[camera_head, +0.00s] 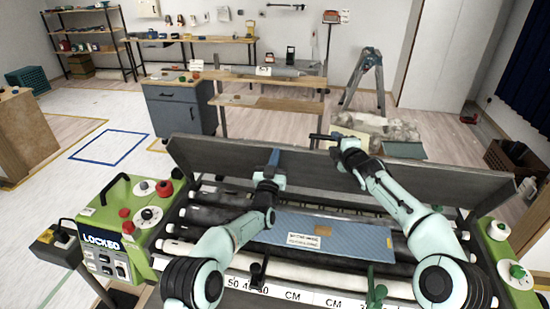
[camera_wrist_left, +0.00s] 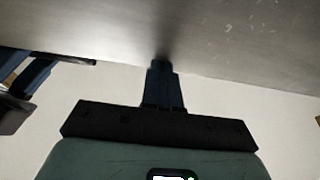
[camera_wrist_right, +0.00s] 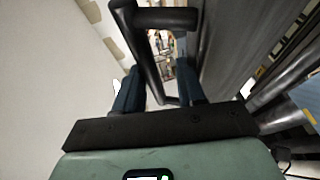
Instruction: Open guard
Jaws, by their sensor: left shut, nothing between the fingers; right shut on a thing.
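The guard (camera_head: 225,157) is a long dark grey panel along the back of the paster, tilted up, with the rollers in front of it exposed. My right gripper (camera_head: 338,140) is at the guard's top edge, shut on a black bar handle (camera_head: 322,137). In the right wrist view the handle (camera_wrist_right: 140,50) passes between the blue fingers (camera_wrist_right: 160,95). My left gripper (camera_head: 274,158) is shut and empty in front of the guard. In the left wrist view its fingertips (camera_wrist_left: 161,66) are close to the guard's grey face (camera_wrist_left: 230,35); I cannot tell if they touch.
A green control box (camera_head: 120,225) reading LOCKED stands on the left, and another green end box (camera_head: 508,258) on the right. A blue strip with a label (camera_head: 304,240) lies over the rollers. A stepladder (camera_head: 367,75) and a workbench (camera_head: 262,103) stand behind.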

